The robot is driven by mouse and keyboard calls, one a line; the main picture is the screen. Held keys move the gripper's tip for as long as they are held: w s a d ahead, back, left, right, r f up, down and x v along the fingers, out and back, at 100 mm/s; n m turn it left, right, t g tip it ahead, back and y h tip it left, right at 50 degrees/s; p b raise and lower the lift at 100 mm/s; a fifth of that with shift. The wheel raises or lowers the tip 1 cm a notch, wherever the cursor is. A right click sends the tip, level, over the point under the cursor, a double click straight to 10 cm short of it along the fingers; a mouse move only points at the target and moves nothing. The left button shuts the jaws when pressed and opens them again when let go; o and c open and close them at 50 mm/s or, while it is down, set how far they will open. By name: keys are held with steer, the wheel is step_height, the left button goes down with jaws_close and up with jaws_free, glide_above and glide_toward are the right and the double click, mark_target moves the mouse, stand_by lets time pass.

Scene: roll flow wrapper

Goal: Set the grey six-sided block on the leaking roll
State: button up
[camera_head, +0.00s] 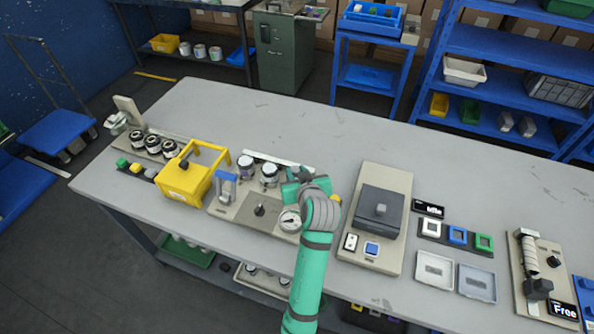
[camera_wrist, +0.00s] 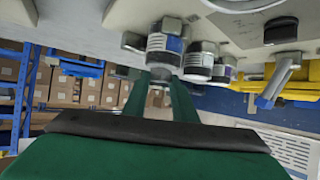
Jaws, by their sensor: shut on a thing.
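My gripper (camera_head: 302,190) is over the back right of the beige station plate (camera_head: 232,209). It also shows in the wrist view (camera_wrist: 161,78), where its green fingers are shut on a small pale grey piece (camera_wrist: 160,73), apparently the grey six-sided block. The piece is at the capped end of the nearest white-and-blue roll (camera_wrist: 165,44); I cannot tell whether they touch. Two more rolls, (camera_wrist: 198,64) and (camera_wrist: 225,68), stand beside it. In the head view two rolls, (camera_head: 246,164) and (camera_head: 269,175), show left of my gripper. I cannot tell which roll leaks.
A dark box on a beige base (camera_head: 382,176) stands to the right. The table behind is clear.

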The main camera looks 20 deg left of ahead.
steer(key=o, duration=1.1)
steer(key=shift+a, duration=0.25)
steer(key=shift+d, duration=0.35)
steer(key=shift+s+r, duration=0.15)
steer(key=shift+s, duration=0.05)
steer(key=v, duration=1)
steer(key=shift+s+d, duration=0.15)
steer(key=shift+d, duration=0.05)
